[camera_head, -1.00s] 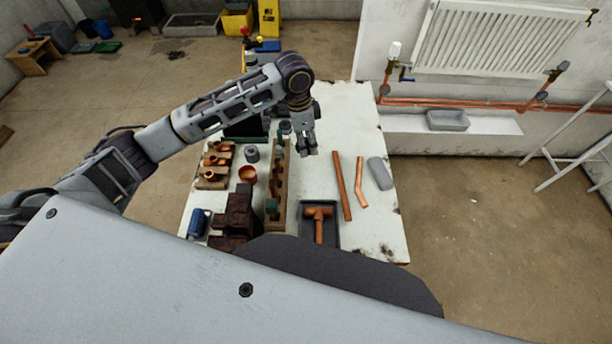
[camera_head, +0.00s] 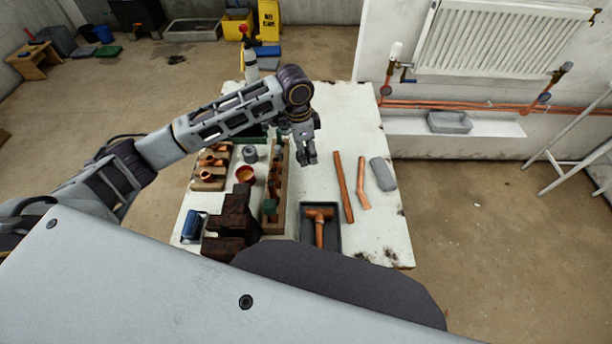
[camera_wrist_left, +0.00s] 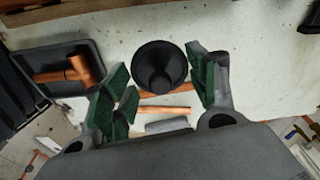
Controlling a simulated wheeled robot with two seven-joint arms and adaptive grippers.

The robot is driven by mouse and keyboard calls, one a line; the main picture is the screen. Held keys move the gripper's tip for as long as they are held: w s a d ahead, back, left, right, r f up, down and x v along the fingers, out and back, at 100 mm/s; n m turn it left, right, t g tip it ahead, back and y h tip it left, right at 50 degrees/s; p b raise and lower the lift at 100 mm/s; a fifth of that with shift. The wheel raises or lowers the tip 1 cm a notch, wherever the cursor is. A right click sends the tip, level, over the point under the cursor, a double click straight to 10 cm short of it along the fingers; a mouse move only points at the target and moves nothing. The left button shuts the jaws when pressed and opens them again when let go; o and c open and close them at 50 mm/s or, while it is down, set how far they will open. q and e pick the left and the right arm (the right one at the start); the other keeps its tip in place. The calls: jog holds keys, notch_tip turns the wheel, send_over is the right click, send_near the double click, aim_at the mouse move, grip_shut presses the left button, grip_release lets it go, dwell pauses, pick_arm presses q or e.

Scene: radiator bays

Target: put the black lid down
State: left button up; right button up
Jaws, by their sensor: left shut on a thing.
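The black lid (camera_wrist_left: 160,62) is a round dark disc with a smaller round knob, seen in the left wrist view between the green-padded fingers of my left gripper (camera_wrist_left: 160,80). My left gripper is shut on it. In the head view my left gripper (camera_head: 307,158) points down over the white worktable (camera_head: 350,120), just right of the wooden rack (camera_head: 277,190). The lid cannot be made out there, and its height above the table is hard to tell. My right gripper is not in view.
Right of the gripper lie two copper pipes (camera_head: 343,187) and a grey block (camera_head: 382,174). Nearer is a dark tray (camera_head: 334,238) with a copper tee (camera_head: 319,216). Left of the rack stand a copper-coloured cup (camera_head: 246,175) and a brown vise (camera_head: 232,222). The table's far right is bare.

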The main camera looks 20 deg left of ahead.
aim_at(307, 176)
pick_arm(q)
jog(key=shift+f, duration=0.35)
notch_tip(307, 176, down, 4)
jog(key=shift+r, duration=0.1)
jog(key=shift+f, duration=0.25)
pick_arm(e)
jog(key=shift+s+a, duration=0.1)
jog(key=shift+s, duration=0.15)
pick_arm(q)
jog(key=shift+f, duration=2.5)
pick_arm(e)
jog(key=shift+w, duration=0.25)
